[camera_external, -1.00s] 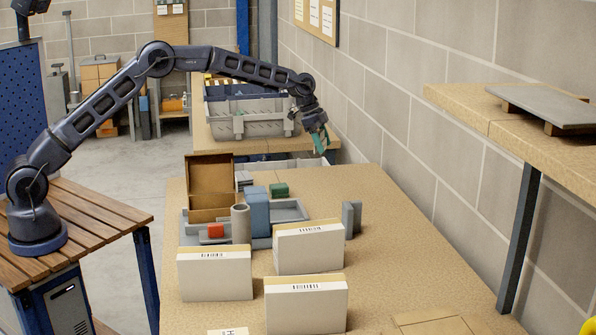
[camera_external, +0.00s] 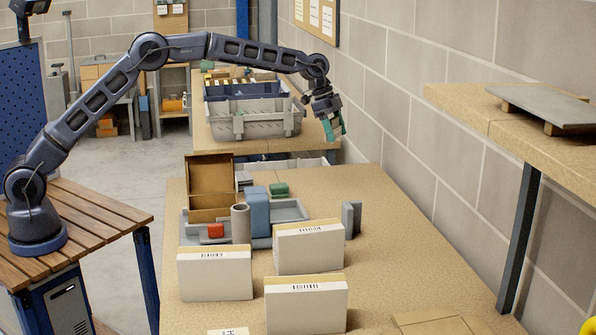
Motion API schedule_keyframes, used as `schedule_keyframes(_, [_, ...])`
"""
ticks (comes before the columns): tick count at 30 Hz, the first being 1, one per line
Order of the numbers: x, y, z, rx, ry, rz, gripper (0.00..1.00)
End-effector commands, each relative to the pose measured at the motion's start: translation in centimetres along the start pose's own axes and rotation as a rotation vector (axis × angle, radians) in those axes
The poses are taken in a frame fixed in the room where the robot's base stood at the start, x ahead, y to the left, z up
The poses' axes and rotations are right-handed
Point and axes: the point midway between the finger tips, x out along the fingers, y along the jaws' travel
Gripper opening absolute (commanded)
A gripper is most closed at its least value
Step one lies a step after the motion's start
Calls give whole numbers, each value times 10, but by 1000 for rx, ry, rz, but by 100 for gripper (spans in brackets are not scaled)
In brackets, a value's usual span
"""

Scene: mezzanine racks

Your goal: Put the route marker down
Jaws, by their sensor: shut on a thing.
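My gripper (camera_external: 332,126) hangs in the air at the upper right, in front of the block wall and above the far end of the near table (camera_external: 385,240). It is shut on a small teal-green piece (camera_external: 334,129), which I take to be the route marker. The piece is tilted, and my fingers hide part of it. It is clear of the table top and touches nothing else that I can see.
A grey tray (camera_external: 291,210) on the near table holds a blue block (camera_external: 258,213), a grey cylinder and a red block. Several white boxes (camera_external: 308,249) stand in front. A grey crate (camera_external: 255,120) stands on the far table. The near table's right side is mostly clear.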

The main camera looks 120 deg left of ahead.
Motion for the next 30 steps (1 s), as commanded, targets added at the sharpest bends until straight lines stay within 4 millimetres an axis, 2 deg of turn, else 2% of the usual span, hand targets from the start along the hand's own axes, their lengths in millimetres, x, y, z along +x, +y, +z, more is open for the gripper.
schedule_keyframes(1, [3,13,-9,18,0,8,41])
schedule_keyframes(3, [6,25,-18,36,0,15,41])
schedule_keyframes(9, [17,42,-26,60,0,25,41])
schedule_keyframes(14, [44,43,-16,61,-2,27,41])
schedule_keyframes(27, [131,43,20,61,-1,27,41])
schedule_keyframes(30, [144,43,26,60,0,25,41])
